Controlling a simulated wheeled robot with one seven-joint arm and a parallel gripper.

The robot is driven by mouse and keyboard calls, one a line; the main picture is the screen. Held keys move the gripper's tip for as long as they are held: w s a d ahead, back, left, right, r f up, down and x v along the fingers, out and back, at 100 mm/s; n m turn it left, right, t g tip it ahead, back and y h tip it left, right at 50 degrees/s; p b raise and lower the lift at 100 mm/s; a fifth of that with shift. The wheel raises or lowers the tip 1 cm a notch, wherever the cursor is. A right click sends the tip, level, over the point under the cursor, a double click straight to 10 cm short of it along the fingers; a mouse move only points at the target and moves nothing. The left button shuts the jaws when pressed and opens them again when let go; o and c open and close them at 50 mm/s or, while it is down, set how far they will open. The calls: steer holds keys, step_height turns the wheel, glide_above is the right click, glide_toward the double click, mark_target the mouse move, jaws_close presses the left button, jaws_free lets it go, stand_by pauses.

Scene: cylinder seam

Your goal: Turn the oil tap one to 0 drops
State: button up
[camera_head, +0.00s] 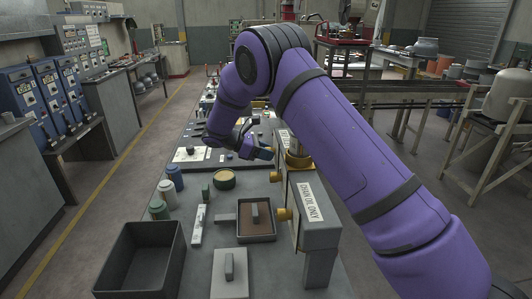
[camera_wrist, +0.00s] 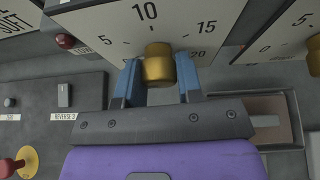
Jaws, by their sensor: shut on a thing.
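A gold tap knob (camera_wrist: 159,65) sits on a pale dial plate (camera_wrist: 110,22) marked 10, 15 and 20 in the wrist view. My gripper (camera_wrist: 160,85) has its two blue fingers on either side of this knob and is shut on it. No pointer mark on the knob can be made out, so its setting cannot be told. In the head view my gripper (camera_head: 266,153) reaches to the panel side of the bench, and the gripped knob is hard to make out there. I cannot tell which tap number this is.
A second gold knob (camera_wrist: 314,56) on another dial stands at the right in the wrist view. A "CHAIN OIL ONLY" panel (camera_head: 313,202) stands nearer in the head view. A dark open bin (camera_head: 140,260), several jars (camera_head: 158,209) and a brown-filled tray (camera_head: 256,236) occupy the bench.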

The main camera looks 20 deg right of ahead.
steer(key=shift+w+r+n+g, duration=0.1)
steer(key=shift+n+g, duration=0.3)
steer(key=shift+n, duration=0.1)
stand_by(0.3)
steer(key=o, duration=0.9)
steer(key=v, duration=1.1)
steer(key=shift+d, duration=0.1)
